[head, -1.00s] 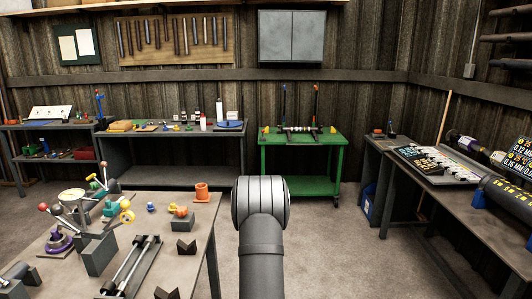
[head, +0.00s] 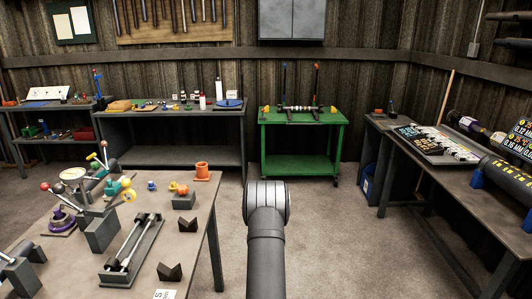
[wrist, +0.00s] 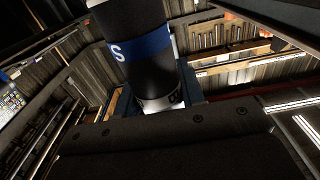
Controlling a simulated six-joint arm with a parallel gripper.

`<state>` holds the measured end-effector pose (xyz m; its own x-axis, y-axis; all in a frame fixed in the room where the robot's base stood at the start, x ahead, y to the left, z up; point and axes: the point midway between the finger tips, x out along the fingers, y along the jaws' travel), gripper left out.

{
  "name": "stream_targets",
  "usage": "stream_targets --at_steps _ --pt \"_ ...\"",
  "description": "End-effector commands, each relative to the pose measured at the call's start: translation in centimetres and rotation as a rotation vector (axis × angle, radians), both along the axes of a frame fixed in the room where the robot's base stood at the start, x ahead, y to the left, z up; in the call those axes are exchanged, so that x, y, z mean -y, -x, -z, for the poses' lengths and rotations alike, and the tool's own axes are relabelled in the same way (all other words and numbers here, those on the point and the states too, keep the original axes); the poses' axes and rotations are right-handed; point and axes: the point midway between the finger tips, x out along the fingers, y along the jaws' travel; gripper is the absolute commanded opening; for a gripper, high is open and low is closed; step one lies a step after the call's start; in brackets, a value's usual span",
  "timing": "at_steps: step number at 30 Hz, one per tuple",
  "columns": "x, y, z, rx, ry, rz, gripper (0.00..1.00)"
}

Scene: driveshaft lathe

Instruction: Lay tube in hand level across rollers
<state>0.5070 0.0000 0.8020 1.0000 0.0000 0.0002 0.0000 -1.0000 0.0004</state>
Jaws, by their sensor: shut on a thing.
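In the wrist view my gripper (wrist: 154,98) is shut on a dark tube (wrist: 140,65) with a blue band, a white letter S and a pale lower end. The tube sticks up and away from the gripper. In the head view only my dark arm shows; the gripper and tube are hidden there. A grey frame with two parallel rods (head: 133,245) lies on the near left bench. A green cart (head: 302,150) at the back carries a low bar assembly (head: 303,109) with two uprights. I cannot tell which of these are the rollers. Neither is near the tube in view.
The near left bench (head: 90,275) also bears dark V-blocks (head: 169,271), an orange part (head: 202,171) and coloured-knob fixtures. Benches stand along the back left and the right (head: 445,205). The concrete floor between them is clear.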

Motion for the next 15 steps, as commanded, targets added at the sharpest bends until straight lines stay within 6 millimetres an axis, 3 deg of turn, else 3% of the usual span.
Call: stream_targets --at_steps 11,15 --pt "-0.1 -0.1 -0.1 0.001 0.001 -0.003 0.00" --pt "-1.0 -1.1 -0.6 -0.007 0.015 -0.044 0.00"
